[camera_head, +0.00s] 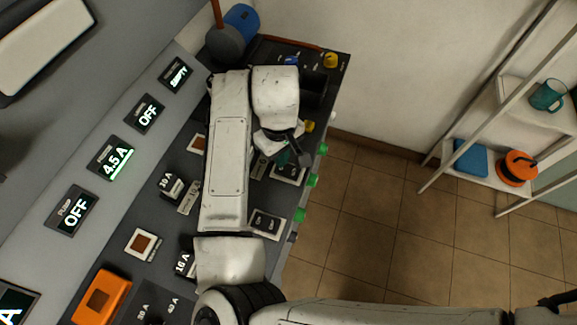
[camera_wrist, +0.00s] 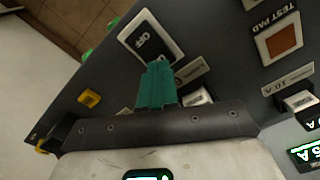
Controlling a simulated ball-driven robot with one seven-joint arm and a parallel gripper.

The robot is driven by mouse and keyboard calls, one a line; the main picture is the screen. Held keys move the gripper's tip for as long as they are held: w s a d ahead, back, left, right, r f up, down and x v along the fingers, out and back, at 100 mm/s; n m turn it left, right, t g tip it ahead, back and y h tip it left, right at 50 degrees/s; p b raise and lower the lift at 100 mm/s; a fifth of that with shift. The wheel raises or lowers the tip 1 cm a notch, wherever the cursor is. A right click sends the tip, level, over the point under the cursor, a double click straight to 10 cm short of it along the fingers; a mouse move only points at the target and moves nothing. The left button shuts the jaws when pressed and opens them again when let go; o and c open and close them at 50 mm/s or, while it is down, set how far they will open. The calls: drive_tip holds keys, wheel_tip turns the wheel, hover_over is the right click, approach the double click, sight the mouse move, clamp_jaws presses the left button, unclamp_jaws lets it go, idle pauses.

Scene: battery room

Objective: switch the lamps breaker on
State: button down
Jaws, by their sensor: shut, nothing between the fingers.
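In the wrist view a black rocker switch (camera_wrist: 150,42) in a white frame shows the word OFF. A small label plate (camera_wrist: 191,70) stands beside it, its writing too small to read surely. My gripper (camera_wrist: 157,72) has teal fingers, shut together and empty, with their tips at the near edge of the rocker; whether they touch it I cannot tell. In the head view my gripper (camera_head: 284,158) is over the panel's right part, beside a rocker switch (camera_head: 289,172) that my arm partly hides. I cannot read which switch is the lamps breaker.
The panel (camera_head: 165,225) carries another rocker switch (camera_head: 266,223), an orange box (camera_head: 103,297) and displays reading OFF (camera_head: 148,115) and 4.5 A (camera_head: 114,160). A blue and grey object (camera_head: 238,28) stands at its far end. Open floor (camera_head: 365,215) and a shelf (camera_head: 480,170) lie right.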

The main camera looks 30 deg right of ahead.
drive_tip(key=shift+f+b, duration=0.55)
drive_tip(key=shift+f, duration=0.45)
idle(0.6)
drive_tip(key=shift+r+p, duration=3.5)
drive_tip(key=shift+r, duration=0.05)
